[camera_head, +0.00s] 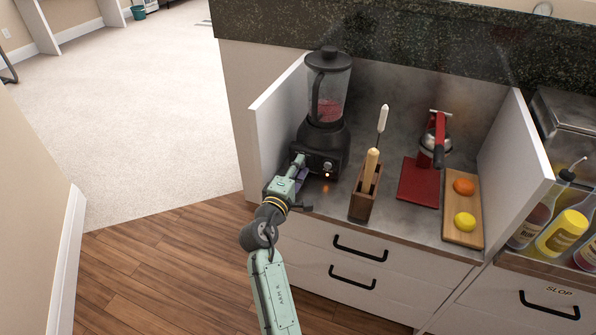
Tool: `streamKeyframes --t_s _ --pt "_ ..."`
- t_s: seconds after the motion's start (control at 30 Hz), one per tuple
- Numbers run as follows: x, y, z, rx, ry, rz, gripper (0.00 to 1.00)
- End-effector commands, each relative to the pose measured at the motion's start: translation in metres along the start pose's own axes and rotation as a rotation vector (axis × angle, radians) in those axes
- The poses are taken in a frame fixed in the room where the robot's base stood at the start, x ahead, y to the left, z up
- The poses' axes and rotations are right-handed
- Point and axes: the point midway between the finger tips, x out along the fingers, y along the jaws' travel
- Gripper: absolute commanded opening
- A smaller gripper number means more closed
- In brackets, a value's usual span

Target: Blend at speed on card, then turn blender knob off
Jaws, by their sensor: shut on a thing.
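The blender (324,130) stands upright at the left of the counter alcove, with a black base, black lid and clear jar holding something pinkish red. A small orange light (327,175) glows low on the base front. A light knob (327,165) shows just above that light. My gripper (299,162) is at the left of the base front, its fingers small and partly hidden by my arm. It appears shut at the base's front left; exactly what it grips is too small to tell. No card is readable here; a purplish patch (302,178) lies beside my gripper.
A wooden holder (364,198) with tools stands right of the blender. Further right are a red press (419,182) and a board (462,236) with an orange and a lemon. White side panels (516,160) bound the alcove. Bottles (562,232) stand at far right.

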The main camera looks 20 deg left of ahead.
Motion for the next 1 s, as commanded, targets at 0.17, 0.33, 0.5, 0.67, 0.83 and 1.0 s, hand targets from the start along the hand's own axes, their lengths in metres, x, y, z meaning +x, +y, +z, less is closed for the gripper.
streamKeyframes --t_s 0.17,0.33,0.5,0.67,0.83,1.0 --pt "0.0 -0.0007 0.0006 0.015 -0.001 -0.002 0.0" --pt "0.0 -0.0006 0.0005 0.015 -0.001 -0.002 0.0" --pt "0.0 -0.0006 0.0006 0.014 -0.001 -0.002 0.3" --pt "-0.0001 -0.0004 0.0004 0.014 -0.001 -0.001 0.41" --pt "-0.0001 -0.0002 0.0002 0.014 -0.001 -0.001 0.48" --pt "-0.0001 -0.0002 0.0001 0.014 0.0 -0.001 0.48"
